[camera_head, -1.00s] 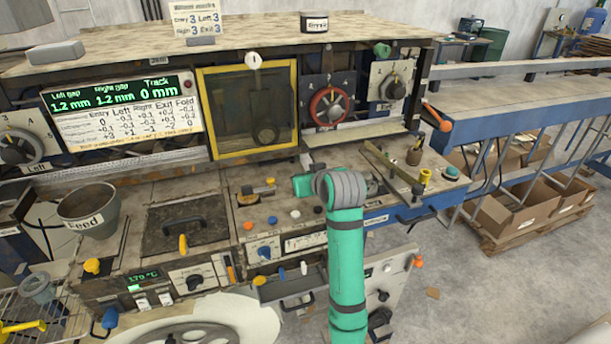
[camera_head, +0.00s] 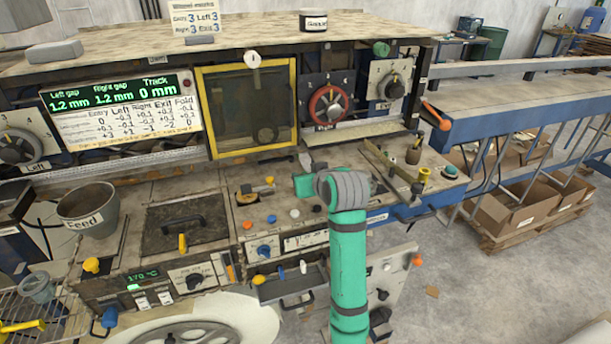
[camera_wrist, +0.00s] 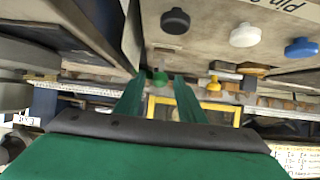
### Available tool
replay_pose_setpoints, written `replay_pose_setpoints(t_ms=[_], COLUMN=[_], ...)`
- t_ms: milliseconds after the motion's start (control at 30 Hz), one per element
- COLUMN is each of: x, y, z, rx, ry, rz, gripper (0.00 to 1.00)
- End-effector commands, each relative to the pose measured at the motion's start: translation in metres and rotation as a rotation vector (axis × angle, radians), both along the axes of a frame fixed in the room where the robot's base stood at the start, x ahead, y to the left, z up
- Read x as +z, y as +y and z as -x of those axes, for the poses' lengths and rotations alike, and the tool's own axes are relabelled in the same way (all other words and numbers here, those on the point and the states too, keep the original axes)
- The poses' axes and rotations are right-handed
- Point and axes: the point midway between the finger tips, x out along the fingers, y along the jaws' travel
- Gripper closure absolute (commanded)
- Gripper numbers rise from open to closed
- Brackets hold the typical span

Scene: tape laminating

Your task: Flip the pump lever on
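No readable label in either view marks the pump lever, so I cannot tell which control it is. My gripper (camera_wrist: 158,92) has its two green fingers apart, with a gap between them. A small green knob (camera_wrist: 160,77) shows by the fingertips in the wrist view; I cannot tell if it is touched. In the head view my green gripper (camera_head: 303,185) is over the middle of the console, partly hidden by my wrist. A pale lever (camera_head: 305,160) stands just behind it.
A black knob (camera_wrist: 175,20), a white knob (camera_wrist: 245,36) and a blue knob (camera_wrist: 301,48) are close by in the wrist view. The yellow-framed window (camera_head: 248,152) is behind. A long bar (camera_head: 388,160) and a small brown pot (camera_head: 414,154) stand to the right.

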Motion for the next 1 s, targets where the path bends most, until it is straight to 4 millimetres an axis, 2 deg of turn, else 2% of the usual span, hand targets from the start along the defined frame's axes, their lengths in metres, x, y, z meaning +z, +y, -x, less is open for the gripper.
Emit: replay_pose_setpoints(t_ms=[300, 500, 700, 1000], x=[0.029, 0.041, 0.045, 0.044], y=[-0.016, -0.023, -0.025, -0.025], z=[0.050, 0.071, 0.078, 0.078], rx=[-0.001, -0.002, -0.001, -0.001], ry=[-0.004, -0.004, -0.002, -0.002], rz=[0.001, 0.000, 0.000, 0.000], gripper=[0.64, 0.64, 0.64, 0.64])
